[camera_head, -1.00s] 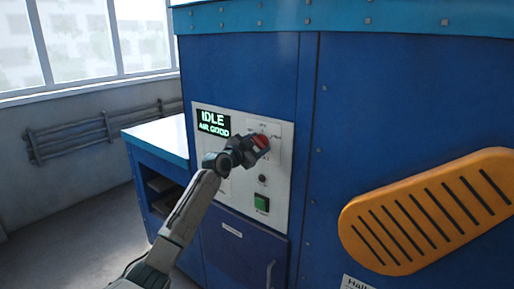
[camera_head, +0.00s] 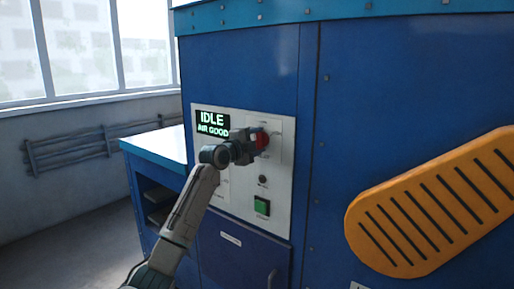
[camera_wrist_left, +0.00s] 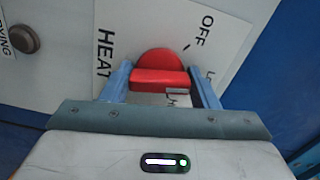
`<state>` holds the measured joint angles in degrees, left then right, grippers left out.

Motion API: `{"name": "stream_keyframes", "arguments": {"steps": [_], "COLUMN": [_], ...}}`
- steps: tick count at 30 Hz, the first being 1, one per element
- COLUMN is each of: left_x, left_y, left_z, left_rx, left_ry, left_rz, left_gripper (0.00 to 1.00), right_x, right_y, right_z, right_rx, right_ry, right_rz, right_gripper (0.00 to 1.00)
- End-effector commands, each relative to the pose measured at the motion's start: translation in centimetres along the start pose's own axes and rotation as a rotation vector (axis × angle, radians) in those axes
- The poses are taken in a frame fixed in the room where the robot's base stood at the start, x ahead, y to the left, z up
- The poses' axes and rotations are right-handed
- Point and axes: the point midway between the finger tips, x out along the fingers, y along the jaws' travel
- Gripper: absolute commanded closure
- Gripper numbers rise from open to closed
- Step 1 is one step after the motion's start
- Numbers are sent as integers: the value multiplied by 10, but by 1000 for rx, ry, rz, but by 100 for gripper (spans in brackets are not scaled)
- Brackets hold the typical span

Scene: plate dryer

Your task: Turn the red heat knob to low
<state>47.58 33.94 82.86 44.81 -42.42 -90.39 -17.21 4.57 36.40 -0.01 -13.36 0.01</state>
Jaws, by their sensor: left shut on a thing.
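The red heat knob (camera_head: 262,139) is on the white control panel of the blue dryer, below and right of the lit display. My left gripper (camera_head: 254,142) is at the knob, its fingers at the knob's sides. In the left wrist view the red knob (camera_wrist_left: 160,72) sits between the two blue-grey fingers (camera_wrist_left: 162,90), which are shut on its raised grip. A white label plate (camera_wrist_left: 222,38) around the knob reads HEAT and OFF. Other marks are partly hidden by the fingers, so the knob's setting cannot be told. My right gripper is not in view.
The display (camera_head: 213,123) reads IDLE and AIR GOOD. A small dark knob (camera_head: 263,180) and a green button (camera_head: 262,206) are below the red knob. An orange slotted panel (camera_head: 430,205) stands out at the right. A side bench (camera_head: 160,147) is at the left.

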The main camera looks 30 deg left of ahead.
Motion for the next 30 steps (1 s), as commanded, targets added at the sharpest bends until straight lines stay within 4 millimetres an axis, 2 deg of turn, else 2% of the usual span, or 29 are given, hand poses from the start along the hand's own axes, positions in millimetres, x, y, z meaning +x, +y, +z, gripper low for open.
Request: {"name": "stream_keyframes", "arguments": {"steps": [12,27,28,30], "left_x": [0,0,0,0], "left_y": [2,2,2,2], "left_z": [0,0,0,0], "left_rx": [166,183,183,183], "left_ry": [1,1,1,1], "left_rz": [3,4,4,4], "left_gripper": [68,68,44,30], "right_x": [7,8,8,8], "right_y": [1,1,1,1], "right_z": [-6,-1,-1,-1], "right_rx": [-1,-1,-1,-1], "right_ry": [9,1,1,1], "right_rz": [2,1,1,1], "right_gripper": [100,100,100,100]}}
